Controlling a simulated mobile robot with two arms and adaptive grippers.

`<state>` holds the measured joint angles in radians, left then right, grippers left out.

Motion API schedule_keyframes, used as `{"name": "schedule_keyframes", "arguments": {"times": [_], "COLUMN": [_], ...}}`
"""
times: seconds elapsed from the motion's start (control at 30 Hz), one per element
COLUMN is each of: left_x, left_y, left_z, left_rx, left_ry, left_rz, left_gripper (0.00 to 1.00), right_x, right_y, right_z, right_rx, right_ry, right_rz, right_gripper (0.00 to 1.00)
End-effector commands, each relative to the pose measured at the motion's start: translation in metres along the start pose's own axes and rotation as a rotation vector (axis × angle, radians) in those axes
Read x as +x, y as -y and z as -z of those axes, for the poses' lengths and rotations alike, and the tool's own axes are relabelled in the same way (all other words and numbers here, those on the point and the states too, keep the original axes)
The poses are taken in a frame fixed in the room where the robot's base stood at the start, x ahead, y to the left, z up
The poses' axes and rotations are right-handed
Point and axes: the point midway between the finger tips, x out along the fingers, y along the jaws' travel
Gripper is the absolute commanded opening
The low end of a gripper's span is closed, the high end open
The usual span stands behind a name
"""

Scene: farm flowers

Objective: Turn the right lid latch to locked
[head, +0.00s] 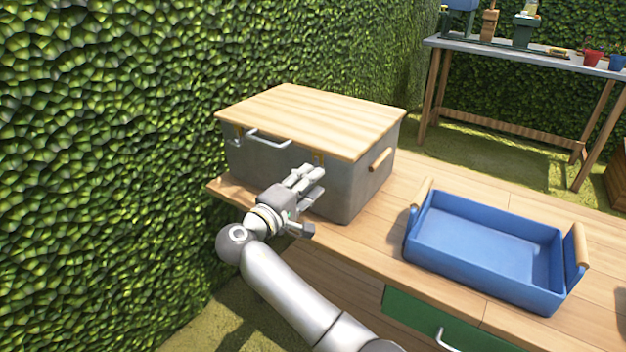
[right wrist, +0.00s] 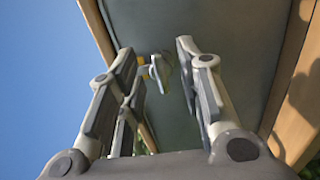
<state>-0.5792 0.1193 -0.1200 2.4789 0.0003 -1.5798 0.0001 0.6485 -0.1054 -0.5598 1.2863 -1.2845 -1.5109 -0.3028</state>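A grey box (head: 262,164) with a closed wooden lid (head: 315,118) stands on the wooden bench. The right lid latch (right wrist: 160,72) shows in the right wrist view as a small pale tab beside yellow mounts, on the box's front wall. In the head view only a brass-coloured bit of it shows under the lid edge, above my gripper; its turn is hard to read. My right gripper (head: 312,183) is in front of the box's front wall. In the right wrist view its fingers (right wrist: 157,52) are apart, with the latch in the gap between them. My left gripper is out of view.
A metal handle (head: 262,139) runs along the lid's front edge, near a left latch (head: 238,131). A wooden side handle (head: 381,159) is on the box. A blue tray (head: 480,277) stands to the right on the bench. A leafy hedge (head: 120,130) rises close behind at left.

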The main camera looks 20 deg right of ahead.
Motion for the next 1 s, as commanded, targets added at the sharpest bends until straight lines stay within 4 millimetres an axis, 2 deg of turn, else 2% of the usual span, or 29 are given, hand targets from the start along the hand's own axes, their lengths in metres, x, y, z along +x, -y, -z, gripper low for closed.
{"name": "schedule_keyframes", "arguments": {"times": [0.1,0.3,0.47,0.77,0.87,0.97,1.0], "left_x": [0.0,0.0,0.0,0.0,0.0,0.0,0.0], "left_y": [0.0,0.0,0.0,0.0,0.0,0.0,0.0], "left_z": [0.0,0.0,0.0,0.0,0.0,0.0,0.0], "left_rx": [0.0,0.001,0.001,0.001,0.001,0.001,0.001], "left_ry": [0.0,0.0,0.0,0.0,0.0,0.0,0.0], "left_rz": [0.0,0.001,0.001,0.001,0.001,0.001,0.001], "left_gripper": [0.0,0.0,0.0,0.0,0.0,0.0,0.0], "right_x": [-0.023,-0.049,-0.057,-0.056,-0.054,-0.054,-0.056], "right_y": [0.001,0.001,0.001,0.006,0.031,0.08,0.103], "right_z": [0.001,0.0,0.0,-0.002,-0.015,-0.042,-0.056], "right_rx": [0.001,0.0,-0.001,0.001,0.016,0.053,0.075], "right_ry": [-0.003,-0.001,-0.001,0.0,-0.001,0.002,0.006], "right_rz": [0.004,0.003,0.002,0.015,0.09,0.244,0.32], "right_gripper": [0.34,0.34,0.34,0.34,0.34,0.34,0.34]}}
